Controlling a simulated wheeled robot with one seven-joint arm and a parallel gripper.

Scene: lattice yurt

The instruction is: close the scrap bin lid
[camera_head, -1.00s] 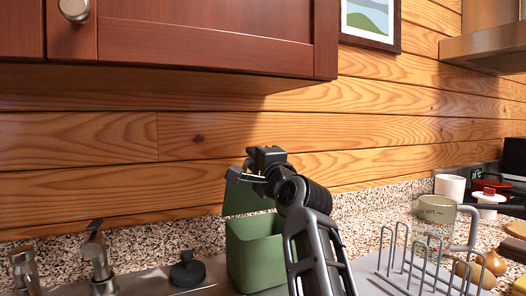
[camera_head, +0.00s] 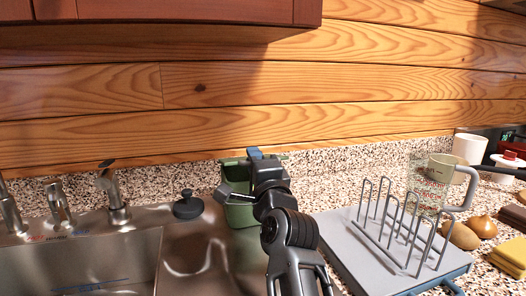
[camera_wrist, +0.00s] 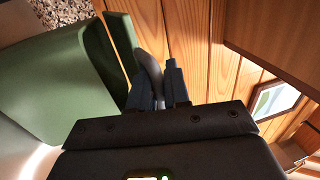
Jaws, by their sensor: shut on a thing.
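The green scrap bin (camera_head: 240,214) stands on the counter behind the sink's right end, partly hidden by my arm. Its green lid (camera_head: 233,170) shows raised at the back, behind my gripper; its exact tilt is hard to tell. My gripper (camera_head: 254,153) is at the lid, above the bin. The bin's pale green wall (camera_wrist: 45,90) fills the left of that view. The bin's inside is hidden.
A steel sink (camera_head: 80,265) with taps (camera_head: 112,195) and a black stopper (camera_head: 187,205) lies left. A grey dish rack (camera_head: 385,250) stands close right, with a glass measuring jug (camera_head: 432,185) behind it. A wooden wall is behind; a red cabinet (camera_head: 180,12) hangs above.

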